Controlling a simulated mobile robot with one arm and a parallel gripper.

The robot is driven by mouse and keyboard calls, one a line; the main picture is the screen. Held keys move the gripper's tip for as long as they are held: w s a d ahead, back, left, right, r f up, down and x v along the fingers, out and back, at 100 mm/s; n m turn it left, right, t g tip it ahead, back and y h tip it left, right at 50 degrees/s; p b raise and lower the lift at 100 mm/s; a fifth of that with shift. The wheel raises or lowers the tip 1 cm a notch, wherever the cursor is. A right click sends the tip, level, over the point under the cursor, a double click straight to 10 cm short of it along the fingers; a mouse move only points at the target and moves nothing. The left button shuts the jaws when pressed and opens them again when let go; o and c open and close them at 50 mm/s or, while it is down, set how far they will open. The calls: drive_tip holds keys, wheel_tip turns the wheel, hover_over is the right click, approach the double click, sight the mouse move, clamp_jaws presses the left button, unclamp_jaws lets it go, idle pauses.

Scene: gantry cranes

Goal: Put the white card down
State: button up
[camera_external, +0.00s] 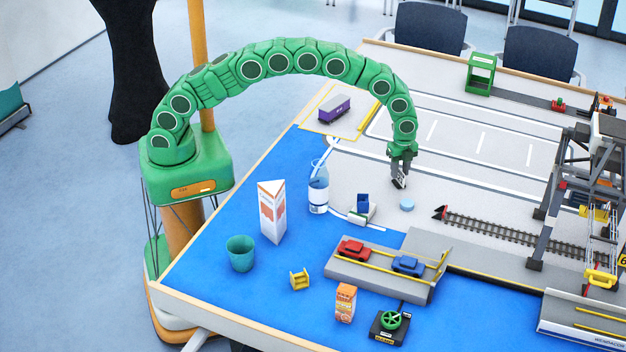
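My gripper (399,183) hangs from the green arm, pointing down above the pale grey board. Its fingers are small and dark, with a light patch between or beside them. I cannot tell whether that patch is a white card or part of the fingers, nor whether the gripper is open or shut. A white three-sided standing card with orange print (272,211) stands upright on the blue surface, to the left of my gripper and well apart from it. No plain white card can be made out for certain.
A bottle (318,188), a teal cup (240,253), a small blue-and-white item (361,207) and a light blue disc (407,205) stand nearby. A ramp with two cars (380,270) lies in front. A gantry crane (588,190) stands over rails at right. The grey board behind the gripper is mostly clear.

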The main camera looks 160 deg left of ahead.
sight(401, 170)
wheel_tip(401, 170, up, 11)
idle(0.4)
drive_tip(key=shift+r, duration=0.15)
